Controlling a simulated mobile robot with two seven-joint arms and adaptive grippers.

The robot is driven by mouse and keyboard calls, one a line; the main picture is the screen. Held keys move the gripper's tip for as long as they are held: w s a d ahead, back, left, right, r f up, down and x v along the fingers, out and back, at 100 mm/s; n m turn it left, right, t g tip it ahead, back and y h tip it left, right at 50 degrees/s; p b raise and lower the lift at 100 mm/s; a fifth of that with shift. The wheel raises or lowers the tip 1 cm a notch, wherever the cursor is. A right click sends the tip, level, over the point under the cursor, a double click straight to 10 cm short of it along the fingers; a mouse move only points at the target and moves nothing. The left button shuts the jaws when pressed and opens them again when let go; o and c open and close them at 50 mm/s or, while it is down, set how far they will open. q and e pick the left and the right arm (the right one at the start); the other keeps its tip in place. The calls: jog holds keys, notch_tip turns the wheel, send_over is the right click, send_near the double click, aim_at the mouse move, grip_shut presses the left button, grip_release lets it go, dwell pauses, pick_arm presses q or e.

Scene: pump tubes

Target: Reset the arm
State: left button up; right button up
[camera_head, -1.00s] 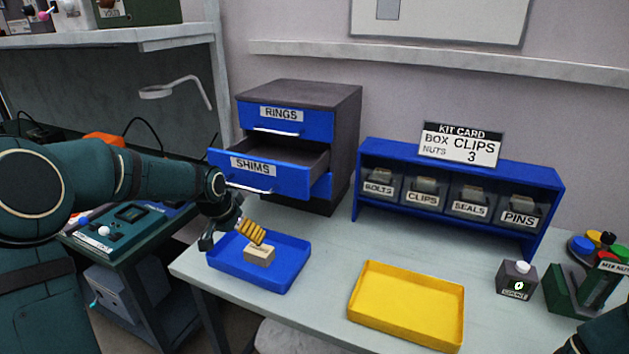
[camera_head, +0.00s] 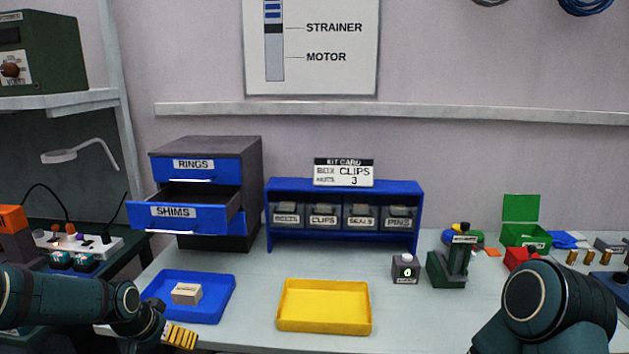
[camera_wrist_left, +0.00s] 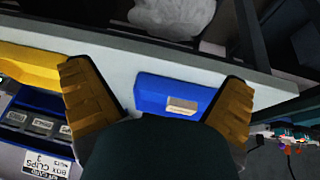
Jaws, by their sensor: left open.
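My left gripper (camera_head: 180,336) is at the lower left of the head view, in front of the blue tray (camera_head: 226,301) at the table's front edge. In the left wrist view its two yellow-brown fingers (camera_wrist_left: 160,105) are wide apart with nothing between them on their surfaces. A small tan box (camera_head: 186,293) lies in the blue tray, apart from the fingers; it also shows in the left wrist view (camera_wrist_left: 182,105). My right arm shows at the lower right of the head view, but its gripper is out of frame.
A drawer unit (camera_head: 255,190) stands at the back left, its SHIMS drawer (camera_head: 182,216) pulled out. An empty yellow tray (camera_head: 324,308) lies mid-table. A blue bin rack (camera_head: 345,188), a counter box (camera_head: 405,268) and a green stand (camera_head: 447,270) stand behind and right of it.

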pick_arm(q)
jog(key=s+d+f+h, duration=0.1)
jog(key=d+f, duration=0.8)
jog(key=s+d+f+n+g, duration=0.1)
jog(key=s+d+f, duration=0.5)
jog(key=s, duration=0.3)
jog(key=s+d+f+n+g+h, duration=0.1)
jog(key=s+d+f, duration=0.5)
jog(key=s, duration=0.3)
jog(key=shift+s+d+g, duration=0.25)
jog(key=shift+d+g, duration=0.15)
jog(key=shift+d, duration=0.15)
pick_arm(e)
jog(key=shift+w+f, duration=0.2)
jog(key=shift+w, duration=0.4)
pick_arm(q)
jog(key=shift+r, duration=0.1)
